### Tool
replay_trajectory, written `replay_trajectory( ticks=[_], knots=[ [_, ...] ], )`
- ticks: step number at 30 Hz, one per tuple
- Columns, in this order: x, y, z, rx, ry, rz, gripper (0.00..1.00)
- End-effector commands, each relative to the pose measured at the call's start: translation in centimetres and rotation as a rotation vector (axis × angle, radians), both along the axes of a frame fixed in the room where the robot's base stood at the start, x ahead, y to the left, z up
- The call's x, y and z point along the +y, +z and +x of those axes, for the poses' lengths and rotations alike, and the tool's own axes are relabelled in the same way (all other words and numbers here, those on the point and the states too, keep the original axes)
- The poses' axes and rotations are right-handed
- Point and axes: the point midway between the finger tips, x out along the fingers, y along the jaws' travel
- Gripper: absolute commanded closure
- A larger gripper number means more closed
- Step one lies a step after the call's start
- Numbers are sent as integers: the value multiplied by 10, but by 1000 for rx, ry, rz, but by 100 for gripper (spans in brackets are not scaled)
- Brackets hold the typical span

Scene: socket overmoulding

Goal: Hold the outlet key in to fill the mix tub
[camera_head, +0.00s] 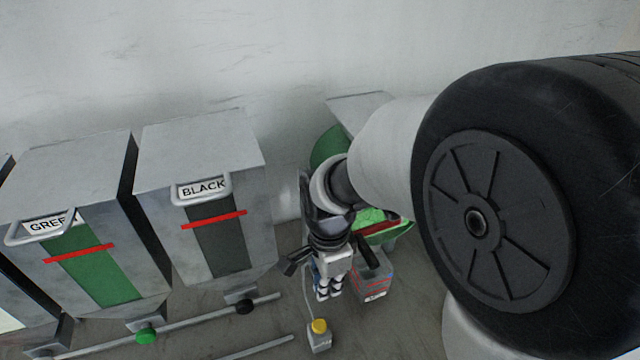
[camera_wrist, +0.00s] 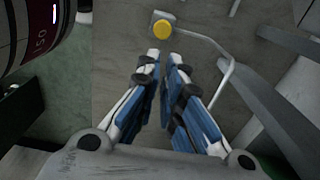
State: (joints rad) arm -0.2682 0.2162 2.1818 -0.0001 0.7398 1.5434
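A yellow round key (camera_head: 319,326) sits on a small grey block near the bottom of the head view. The same yellow key (camera_wrist: 162,29) shows in the wrist view, just ahead of my fingertips. My gripper (camera_head: 329,293) points down beside it, its blue-sided fingers drawn together with only a sliver between the tips. In the wrist view my gripper (camera_wrist: 166,55) holds nothing, and a gap shows between it and the key. A grey box-shaped tub (camera_head: 373,287) with red lines stands right of my gripper, partly hidden by it.
Grey hoppers labelled GREEN (camera_head: 95,270) and BLACK (camera_head: 217,245) stand at left, with rails below them. A green-lined container with green granules (camera_head: 369,216) is partly hidden behind my arm. A pale bent rod (camera_wrist: 228,75) runs from the key's block.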

Motion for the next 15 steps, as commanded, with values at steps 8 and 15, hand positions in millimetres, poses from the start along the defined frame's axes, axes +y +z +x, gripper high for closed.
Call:
replay_trajectory(
  ticks=[8, 15],
  knots=[
    [1, -2, 1, 4, -17, -1, 100],
    [1, -11, 1, 5, -16, -1, 100]
  ],
)
